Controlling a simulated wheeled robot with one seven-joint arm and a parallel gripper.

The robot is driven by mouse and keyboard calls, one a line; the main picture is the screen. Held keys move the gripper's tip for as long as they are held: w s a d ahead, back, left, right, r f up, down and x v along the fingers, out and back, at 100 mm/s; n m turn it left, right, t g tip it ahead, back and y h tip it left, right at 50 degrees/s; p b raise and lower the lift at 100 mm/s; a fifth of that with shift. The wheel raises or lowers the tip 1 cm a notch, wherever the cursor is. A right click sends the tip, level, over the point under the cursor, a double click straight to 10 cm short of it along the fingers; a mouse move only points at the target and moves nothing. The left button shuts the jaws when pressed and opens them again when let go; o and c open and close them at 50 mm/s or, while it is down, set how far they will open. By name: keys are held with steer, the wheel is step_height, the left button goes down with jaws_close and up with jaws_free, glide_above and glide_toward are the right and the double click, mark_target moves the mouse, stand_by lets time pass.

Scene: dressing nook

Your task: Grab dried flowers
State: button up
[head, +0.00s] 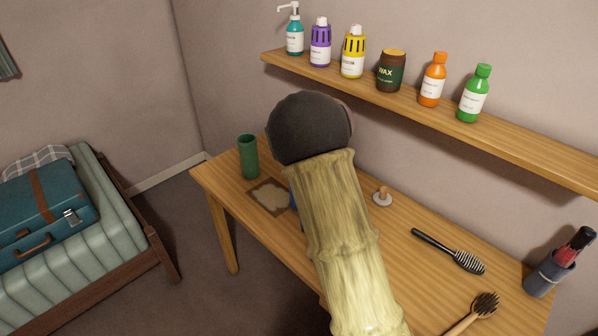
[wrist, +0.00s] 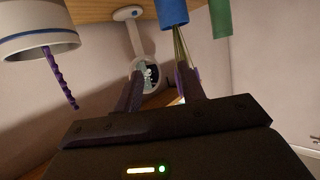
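My gripper (wrist: 160,80) shows in the wrist view with its two dark fingers apart. Thin yellowish stems (wrist: 181,45), which look like the dried flowers, come out of a blue cup (wrist: 172,12). They reach the right finger; I cannot tell whether they lie between the fingers or behind that finger. Their heads are not clearly visible. The wrist view appears upside down, with the tabletop (wrist: 90,10) along its top. In the head view my arm hides the gripper and stems; only a sliver of blue, probably the cup (head: 293,198), shows beside it.
A green cup (head: 248,157) stands at the table's left end, beside a flat brown-framed piece (head: 268,197). The shelf (head: 420,105) with bottles overhangs the back.

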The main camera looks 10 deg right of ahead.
steer(key=shift+w+a+f+n+t+y+b, duration=0.3)
steer(key=shift+a+n+t+b, duration=0.3)
steer(key=shift+t, duration=0.35)
steer(key=shift+w+a+f+n+t+y+b, duration=0.15)
steer(key=shift+a+n+t+y+b, duration=0.2)
steer(key=shift+t+b, duration=0.45)
steer(key=w+p, duration=0.3)
steer(key=w, duration=0.9)
steer(key=shift+w, duration=0.1)
